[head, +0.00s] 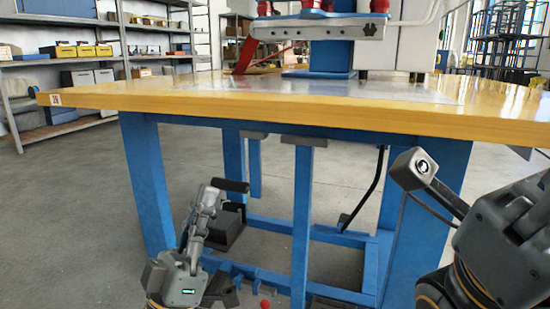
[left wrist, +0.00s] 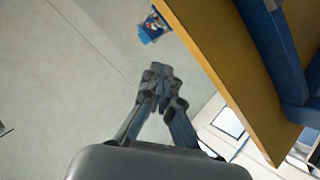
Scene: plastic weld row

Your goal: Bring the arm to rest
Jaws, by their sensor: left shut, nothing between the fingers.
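My left gripper (head: 213,186) is in front of the blue table legs, below the yellow tabletop, in the head view. It points up and is shut and empty. In the left wrist view its fingers (left wrist: 160,76) meet at the tips over the grey floor, beside the table edge, with nothing between them. My right arm enters at the right of the head view, in front of the table's right side. A grey part of it sticks up near the table edge, and its finger opening cannot be made out.
The yellow tabletop (head: 250,97) runs across the head view, with a blue press stand (head: 318,58) on it. A blue leg (head: 146,180) and lower frame stand close to my left gripper. A black pedal box (head: 226,226) is on the floor. Shelves (head: 75,65) stand at the left.

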